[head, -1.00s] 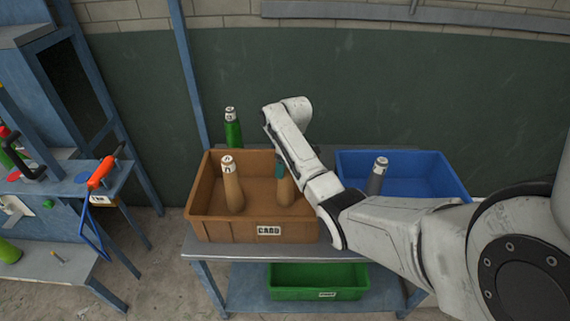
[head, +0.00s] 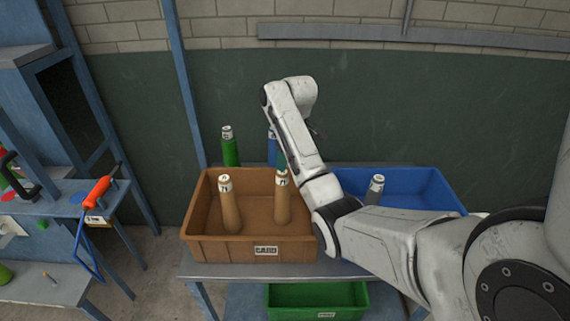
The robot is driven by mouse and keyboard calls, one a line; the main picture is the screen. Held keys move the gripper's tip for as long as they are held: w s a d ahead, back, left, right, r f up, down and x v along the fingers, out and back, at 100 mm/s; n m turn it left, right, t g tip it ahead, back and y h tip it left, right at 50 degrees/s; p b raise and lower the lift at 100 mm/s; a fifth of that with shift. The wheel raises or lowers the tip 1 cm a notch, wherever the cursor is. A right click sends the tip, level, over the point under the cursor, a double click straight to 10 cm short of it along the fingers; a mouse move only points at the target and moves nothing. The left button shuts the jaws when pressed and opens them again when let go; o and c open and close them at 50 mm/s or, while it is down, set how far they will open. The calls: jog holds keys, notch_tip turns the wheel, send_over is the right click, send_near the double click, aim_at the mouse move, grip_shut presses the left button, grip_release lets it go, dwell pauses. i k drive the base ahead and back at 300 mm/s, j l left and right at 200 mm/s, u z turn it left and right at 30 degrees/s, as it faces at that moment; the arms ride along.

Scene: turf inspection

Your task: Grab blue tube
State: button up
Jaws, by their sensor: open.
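The blue tube (head: 272,150) stands upright behind the brown bin, with a pale cap on top. My arm's forearm covers its right side, and the bin hides its foot. My gripper (head: 317,130) shows only as a dark sliver to the right of the wrist link, open, with its fingertips hidden behind my arm. It is to the right of the blue tube and apart from it, as far as I can see.
A green tube (head: 230,150) stands left of the blue one. The brown bin (head: 207,240) holds two brown tubes (head: 231,208). A blue bin (head: 425,185) with a grey tube (head: 374,190) is at right. A green bin (head: 290,300) sits on the lower shelf.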

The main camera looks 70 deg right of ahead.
aim_at(273, 148)
jog(key=z, duration=1.3)
